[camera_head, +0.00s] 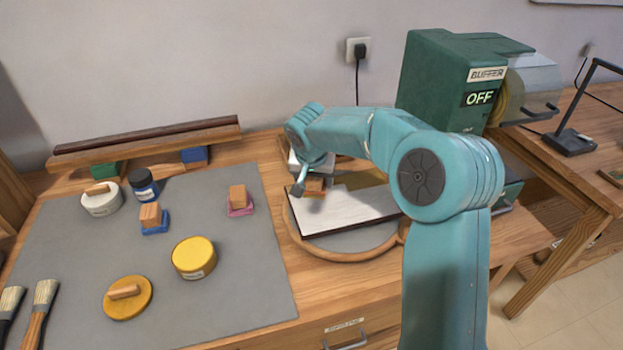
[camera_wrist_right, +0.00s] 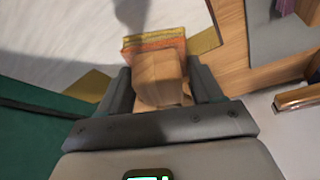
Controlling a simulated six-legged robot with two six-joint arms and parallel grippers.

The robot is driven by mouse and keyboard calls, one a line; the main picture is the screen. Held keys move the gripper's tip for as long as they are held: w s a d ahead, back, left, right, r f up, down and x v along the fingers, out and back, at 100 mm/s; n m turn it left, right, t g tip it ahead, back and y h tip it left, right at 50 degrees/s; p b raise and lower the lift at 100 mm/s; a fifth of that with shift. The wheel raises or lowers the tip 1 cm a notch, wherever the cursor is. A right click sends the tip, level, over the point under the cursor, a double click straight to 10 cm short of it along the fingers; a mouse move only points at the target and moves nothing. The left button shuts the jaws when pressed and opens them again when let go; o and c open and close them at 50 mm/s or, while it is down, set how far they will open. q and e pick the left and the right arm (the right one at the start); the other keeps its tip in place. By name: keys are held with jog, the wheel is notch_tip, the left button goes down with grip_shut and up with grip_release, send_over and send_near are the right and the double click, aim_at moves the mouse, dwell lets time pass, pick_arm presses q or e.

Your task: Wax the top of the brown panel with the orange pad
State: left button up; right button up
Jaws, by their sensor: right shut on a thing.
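My right gripper (camera_head: 314,188) is over the left-back part of a flat panel, shut on the wooden handle block of the orange pad. In the right wrist view the gripper (camera_wrist_right: 162,88) has a finger on each side of the block, and the pad (camera_wrist_right: 155,43) shows as an orange layer beyond it. The pad appears to be at the panel's surface; contact is hard to tell. The panel (camera_head: 345,210) has a whitish top and dark edges. It lies on a round wooden-rimmed stand (camera_head: 370,252). My arm hides its right part. My left gripper is out of view.
A green buffer machine (camera_head: 445,75) marked OFF stands behind right.

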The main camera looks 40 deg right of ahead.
jog(key=shift+s+d, duration=0.35)
jog(key=shift+d, duration=0.3)
jog(key=shift+s+d+r, duration=0.1)
jog(key=shift+d+r, duration=0.1)
jog(key=shift+r+p, duration=0.4)
jog(key=shift+r, duration=0.2)
jog(key=shift+a+r+p, duration=0.2)
jog(key=shift+r+p, duration=0.15)
jog(key=shift+r, duration=0.3)
notch_tip(320, 180, up, 5)
jog(key=p, duration=0.3)
jog(key=shift+f, duration=0.15)
jog(key=shift+r+p, duration=0.25)
jog(key=shift+p, duration=0.05)
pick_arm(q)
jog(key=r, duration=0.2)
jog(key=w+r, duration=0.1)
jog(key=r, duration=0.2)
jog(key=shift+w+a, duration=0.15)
